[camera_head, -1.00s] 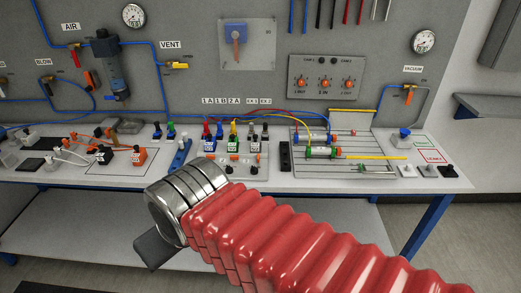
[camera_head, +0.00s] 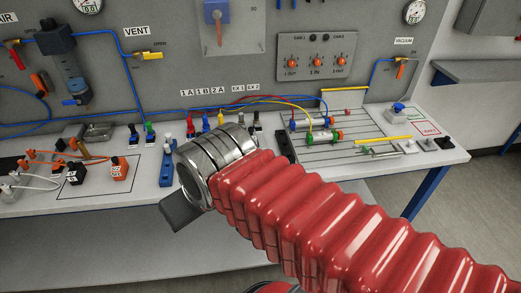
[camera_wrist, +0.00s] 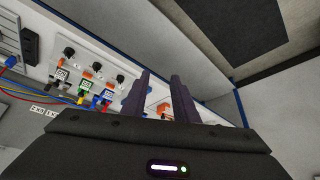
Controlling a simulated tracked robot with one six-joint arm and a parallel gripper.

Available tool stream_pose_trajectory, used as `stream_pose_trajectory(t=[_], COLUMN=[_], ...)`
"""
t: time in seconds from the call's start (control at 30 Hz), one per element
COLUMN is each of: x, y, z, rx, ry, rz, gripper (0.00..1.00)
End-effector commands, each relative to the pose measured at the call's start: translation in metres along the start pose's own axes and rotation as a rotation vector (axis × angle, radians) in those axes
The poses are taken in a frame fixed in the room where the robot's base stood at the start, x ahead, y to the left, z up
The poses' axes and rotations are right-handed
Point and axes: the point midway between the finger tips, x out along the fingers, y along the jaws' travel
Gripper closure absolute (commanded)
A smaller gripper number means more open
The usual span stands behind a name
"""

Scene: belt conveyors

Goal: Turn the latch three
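My gripper (camera_wrist: 160,82) shows in the wrist view as two dark fingers with a gap between them, open. An orange part (camera_wrist: 163,107) shows between and behind the fingers; I cannot tell whether they touch it. A wall panel (camera_head: 316,43) there carries three orange knobs; the right one (camera_head: 341,62) has a label that seems to start with 3. More orange parts sit by the plugs on the bench block, one showing in the wrist view (camera_wrist: 107,77). No part is clearly readable as latch three.
The bench (camera_head: 455,155) carries red, blue, yellow and dark plugs, with hoses running to a slotted board (camera_head: 385,128). Orange-and-white fittings (camera_head: 119,171) stand at left. A black strip (camera_wrist: 29,43) lies beside the plug block. Floor is open at right.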

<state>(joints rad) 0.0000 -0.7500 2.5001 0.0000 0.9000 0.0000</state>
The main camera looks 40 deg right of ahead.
Motion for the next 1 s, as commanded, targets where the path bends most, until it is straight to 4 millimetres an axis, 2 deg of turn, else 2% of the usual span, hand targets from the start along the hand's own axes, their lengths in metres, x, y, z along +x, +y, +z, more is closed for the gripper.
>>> stream_pose_trajectory(t=[0.33, 0.5, 0.77, 1.0], x=[0.000, 0.004, 0.018, 0.037], y=[0.002, 0.016, 0.079, 0.151], z=[-0.002, -0.015, -0.054, -0.081], rx=[0.006, 0.047, 0.182, 0.324], ry=[-0.001, -0.011, -0.038, -0.063], rz=[0.003, 0.025, 0.093, 0.160], gripper=[0.73, 0.73, 0.73, 0.73])
